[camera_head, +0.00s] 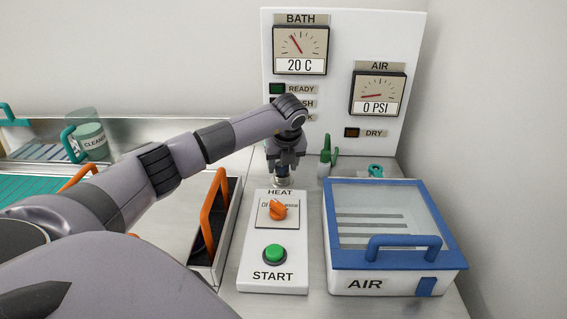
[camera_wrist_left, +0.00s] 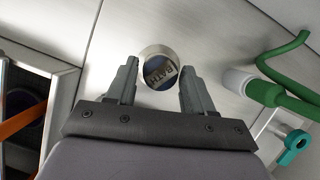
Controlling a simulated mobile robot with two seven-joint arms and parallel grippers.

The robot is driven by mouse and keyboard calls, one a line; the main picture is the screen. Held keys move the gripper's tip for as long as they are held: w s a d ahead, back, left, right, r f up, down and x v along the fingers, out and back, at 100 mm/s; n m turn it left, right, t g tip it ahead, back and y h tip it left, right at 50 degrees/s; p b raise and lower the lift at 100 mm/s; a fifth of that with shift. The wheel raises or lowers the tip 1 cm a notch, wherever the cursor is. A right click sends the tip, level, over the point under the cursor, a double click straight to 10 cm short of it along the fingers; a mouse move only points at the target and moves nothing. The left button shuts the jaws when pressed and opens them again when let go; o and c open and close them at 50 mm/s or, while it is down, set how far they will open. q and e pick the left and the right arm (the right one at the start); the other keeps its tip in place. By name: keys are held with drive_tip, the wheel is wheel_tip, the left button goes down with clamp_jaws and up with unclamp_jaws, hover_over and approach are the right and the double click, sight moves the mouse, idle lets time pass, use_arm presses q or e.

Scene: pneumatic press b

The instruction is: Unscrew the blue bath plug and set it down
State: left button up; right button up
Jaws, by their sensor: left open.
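My left gripper (camera_wrist_left: 157,76) is open, with one finger on each side of the plug in that picture. I cannot tell whether the fingers touch it or how far above it they are. In the head view my left gripper (camera_head: 283,172) points down at the back of the counter, behind the HEAT panel, and hides most of the plug. My right gripper is in neither view.
A green-and-white nozzle (camera_head: 327,157) and a teal-handled part (camera_head: 376,171) stand right of the gripper. The blue-lidded AIR box (camera_head: 395,255) is front right. The HEAT and START panel (camera_head: 273,240) is in front. An orange-handled tray (camera_head: 233,230) lies left. The gauge board (camera_head: 340,60) rises behind.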

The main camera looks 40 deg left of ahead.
use_arm(q)
drive_tip(key=m+h, duration=0.1)
drive_tip(key=m, duration=0.2)
drive_tip(key=m+t, duration=0.1)
drive_tip(key=m, duration=0.1)
drive_tip(key=shift+s+a+m+h, duration=0.1)
drive_tip(key=shift+a+m+h, duration=0.05)
drive_tip(key=shift+m+h, duration=0.25)
drive_tip(key=shift+c, duration=0.3)
drive_tip(key=c, duration=0.5)
drive_tip(key=n, duration=0.3)
drive_tip(key=n+g+y, duration=0.1)
drive_tip(key=n, duration=0.1)
drive_tip(key=shift+d+n+y, duration=0.2)
drive_tip(key=shift+n+y, duration=0.1)
drive_tip(key=shift+n, duration=0.1)
drive_tip(key=n, duration=0.2)
drive_tip(key=n+g, duration=0.1)
drive_tip(key=n, duration=0.1)
drive_tip(key=n+g+y, duration=0.1)
drive_tip(key=n, duration=0.1)
drive_tip(key=shift+w, duration=0.3)
drive_tip(key=o, duration=0.6)
drive_tip(key=shift+c, duration=0.2)
